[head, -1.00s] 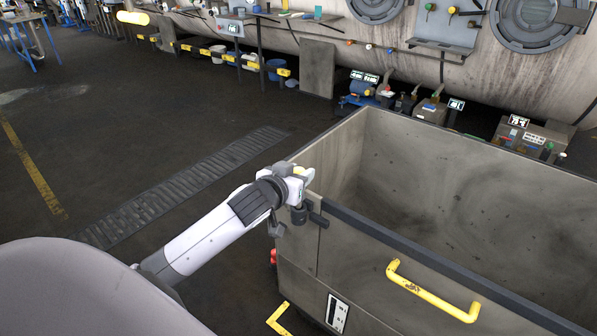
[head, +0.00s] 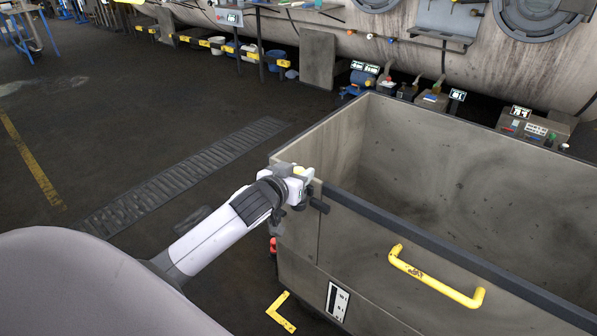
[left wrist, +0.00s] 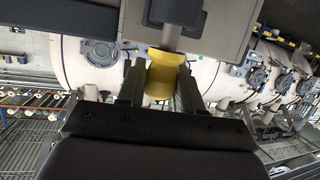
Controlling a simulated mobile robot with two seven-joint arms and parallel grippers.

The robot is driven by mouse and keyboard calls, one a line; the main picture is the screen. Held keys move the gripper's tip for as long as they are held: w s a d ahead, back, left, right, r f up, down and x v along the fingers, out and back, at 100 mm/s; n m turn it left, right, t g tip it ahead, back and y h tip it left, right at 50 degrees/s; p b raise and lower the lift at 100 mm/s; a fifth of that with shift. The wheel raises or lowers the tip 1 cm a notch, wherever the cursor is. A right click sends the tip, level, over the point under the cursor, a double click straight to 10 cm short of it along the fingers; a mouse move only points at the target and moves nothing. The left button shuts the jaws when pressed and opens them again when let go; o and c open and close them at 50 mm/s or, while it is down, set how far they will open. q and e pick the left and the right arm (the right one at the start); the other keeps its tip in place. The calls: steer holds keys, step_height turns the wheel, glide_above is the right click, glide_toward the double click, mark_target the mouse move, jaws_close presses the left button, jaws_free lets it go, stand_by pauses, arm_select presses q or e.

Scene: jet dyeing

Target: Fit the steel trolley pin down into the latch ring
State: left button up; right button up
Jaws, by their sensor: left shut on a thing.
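My left gripper (head: 298,183) is at the near left corner of the grey trolley (head: 345,235), beside the end of its dark top rail. In the left wrist view the gripper (left wrist: 160,85) is shut on the yellow grip (left wrist: 163,75) of the trolley pin. The steel shaft of the pin (left wrist: 173,38) runs from the grip toward a dark bracket (left wrist: 155,14) on the trolley wall. The latch ring is not clearly seen, and I cannot tell whether the shaft is inside it. My right gripper is not in view.
The trolley is open and empty, with a yellow handle (head: 437,277) on its near side. A dark floor grate (head: 185,175) and open floor lie to the left. Small equipment units (head: 435,100) stand behind the trolley along the large vessel.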

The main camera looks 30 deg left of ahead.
arm_select(q)
steer(key=shift+f, duration=0.15)
steer(key=o, duration=1.2)
steer(key=shift+c, duration=0.2)
steer(key=shift+s, duration=0.1)
steer(key=v, duration=0.7)
steer(key=s+d+f+m+g+h+p, duration=0.1)
steer(key=s+d+f+m+g+h, duration=0.1)
steer(key=s+d+f, duration=0.4)
steer(key=s+d+f+m+g+h+p, duration=0.2)
steer(key=s+d+f, duration=0.5)
steer(key=s+f, duration=0.4)
steer(key=shift+s+d+f, duration=0.3)
steer(key=shift+s+f, duration=0.05)
steer(key=shift+s, duration=0.8)
